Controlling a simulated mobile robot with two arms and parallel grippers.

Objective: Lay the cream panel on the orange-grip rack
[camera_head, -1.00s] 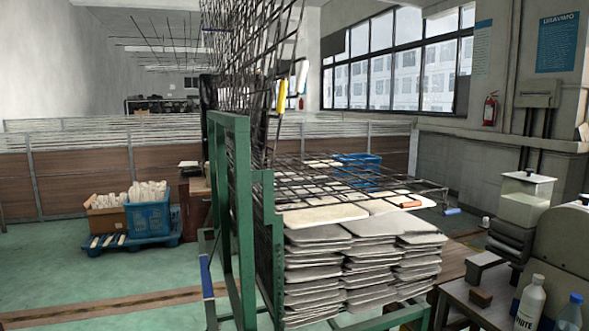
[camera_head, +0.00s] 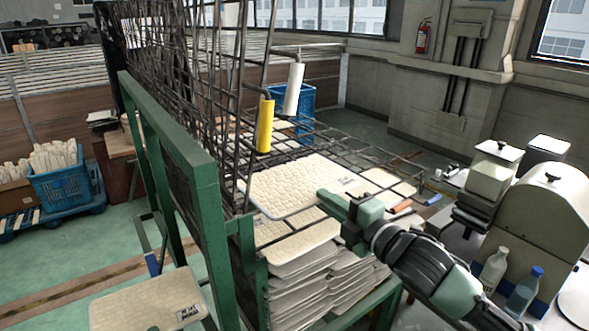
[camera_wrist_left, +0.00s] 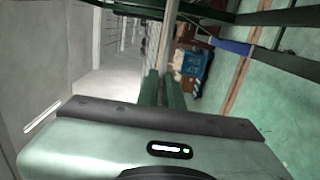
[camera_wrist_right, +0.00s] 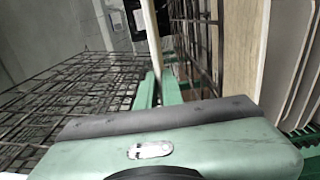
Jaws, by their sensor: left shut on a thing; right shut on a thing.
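A cream panel (camera_head: 290,187) with a small dark label is held roughly flat above the lowered racks at the stand. My right gripper (camera_head: 335,203) is shut on its near right edge; the right wrist view shows the panel edge-on (camera_wrist_right: 152,35) between the fingers. A second cream panel (camera_head: 140,303) with a label is at the lower left of the head view, left of the green post. My left gripper (camera_wrist_left: 162,90) is shut on a panel edge (camera_wrist_left: 172,40); its body is out of the head view. The orange grip (camera_head: 402,206) sticks out at the front right of a lowered wire rack (camera_head: 375,160).
Racks with a yellow grip (camera_head: 265,125) and a white grip (camera_head: 292,90) are raised. A blue grip (camera_head: 433,199) is beside the orange one. The green post (camera_head: 205,185) stands between the two panels. Stacked panels (camera_head: 325,285) fill the stand. Bottles (camera_head: 523,290) and machines are at right.

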